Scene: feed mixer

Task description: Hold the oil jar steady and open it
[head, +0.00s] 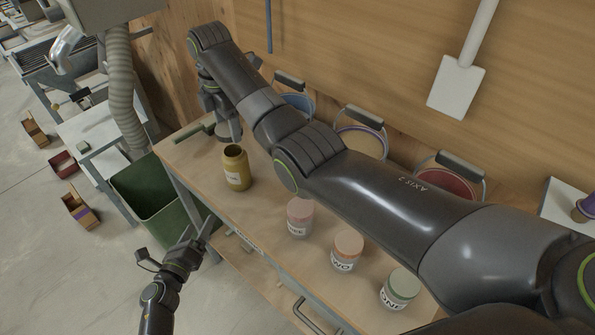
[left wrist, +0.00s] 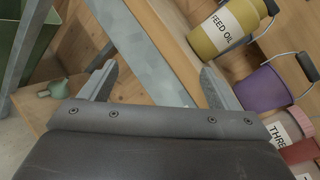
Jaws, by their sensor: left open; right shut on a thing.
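The oil jar (head: 237,170) is a mustard-yellow jar with a white label, standing upright near the left end of the bench. Its top looks like a dark open mouth with no lid on it. In the left wrist view the jar (left wrist: 213,38) shows its FEED OIL label, beyond the right finger. My left gripper (head: 197,238) is open and empty, off the bench's front edge and apart from the jar; its fingers (left wrist: 158,72) also show. My right gripper (head: 228,130) is shut, just behind the jar. What it holds is too small to identify.
Pink, orange and green-lidded jars (head: 300,216) (head: 348,250) (head: 400,288) stand along the bench's front (head: 270,225). Several pails (head: 360,140) stand behind, partly hidden by my right arm. A green bin (head: 150,198) stands left of the bench.

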